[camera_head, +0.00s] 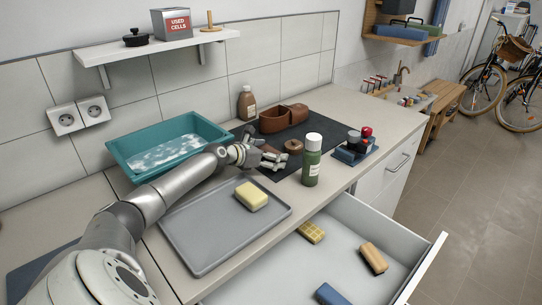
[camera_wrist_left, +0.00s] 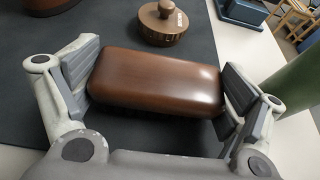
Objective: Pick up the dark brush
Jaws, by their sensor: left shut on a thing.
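The dark brush (camera_wrist_left: 157,82) shows in the left wrist view as a glossy brown block with rounded edges and a dark underside. My left gripper (camera_wrist_left: 160,76) is shut on it, with one grey finger pad at each end. In the head view my left gripper (camera_head: 273,160) is over the front of the dark mat, beyond the grey tray. There, the fingers mostly hide the brush. I cannot tell whether the brush touches the mat. My right gripper is in neither view.
A green bottle (camera_head: 311,160) stands close right of my gripper. The teal basin (camera_head: 120,154) is left. The grey tray (camera_head: 205,240) holds a yellow sponge (camera_head: 251,195). The drawer (camera_head: 290,275) is open.

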